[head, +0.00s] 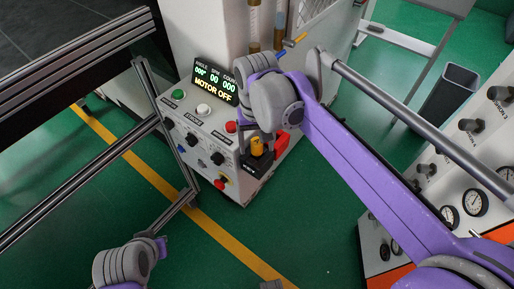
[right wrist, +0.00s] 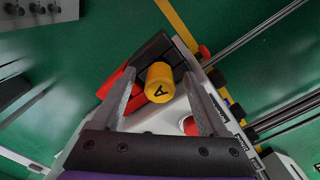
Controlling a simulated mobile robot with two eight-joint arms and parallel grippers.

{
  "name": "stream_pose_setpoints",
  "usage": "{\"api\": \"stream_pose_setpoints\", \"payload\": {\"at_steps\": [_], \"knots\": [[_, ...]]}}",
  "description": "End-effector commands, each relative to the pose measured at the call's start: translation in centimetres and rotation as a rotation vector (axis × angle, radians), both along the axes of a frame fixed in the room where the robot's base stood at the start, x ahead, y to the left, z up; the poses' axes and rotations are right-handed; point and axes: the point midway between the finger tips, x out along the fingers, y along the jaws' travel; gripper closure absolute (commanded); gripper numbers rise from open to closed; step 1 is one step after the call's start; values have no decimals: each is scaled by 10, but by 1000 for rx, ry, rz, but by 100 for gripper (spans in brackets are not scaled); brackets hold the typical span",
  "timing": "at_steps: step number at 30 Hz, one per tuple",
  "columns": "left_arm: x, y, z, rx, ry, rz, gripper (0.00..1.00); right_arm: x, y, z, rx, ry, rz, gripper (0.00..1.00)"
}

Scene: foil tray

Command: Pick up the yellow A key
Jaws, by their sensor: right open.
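The yellow A key (head: 257,146) is a short yellow cylinder at the near right corner of the control box, by a black holder. In the right wrist view the key (right wrist: 160,80) shows a black letter A on its end. My right gripper (right wrist: 163,76) is open, with one finger on each side of the key; I cannot tell if either touches it. In the head view my right wrist and arm hang over that corner and partly cover the gripper. Part of my left arm shows at the bottom left, but its fingers cannot be made out.
The control box (head: 203,147) has knobs, buttons and a display reading MOTOR OFF. A red block (head: 281,143) is right beside the key. A red button (right wrist: 189,125) is near the right finger. A panel with gauges (head: 475,201) stands at the right. Green floor lies in front.

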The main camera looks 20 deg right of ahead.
Motion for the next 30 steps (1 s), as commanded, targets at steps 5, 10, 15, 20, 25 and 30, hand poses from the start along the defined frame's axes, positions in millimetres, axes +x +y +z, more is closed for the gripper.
{"api": "stream_pose_setpoints", "payload": {"at_steps": [5, 10, 15, 20, 25, 30], "knots": [[0, 0, 0, 0, 0, 0, 100, 0, 0, -5, 0, 0, 0, 23], [0, 0, 0, 0, 0, 0, 100, 0, 0, -5, 0, 0, 0, 32], [0, 0, 0, 0, 0, 0, 100, 0, 0, -5, 0, 0, 0, 63], [0, 0, 0, 0, 0, 0, 100, 0, 0, -5, 0, 0, 0, 92], [0, 0, 0, 0, 0, 0, 100, 0, 0, -4, 0, 0, 0, 100], [0, 0, 0, 0, 0, 0, 100, 0, 0, -4, 0, 0, 0, 100]]}}
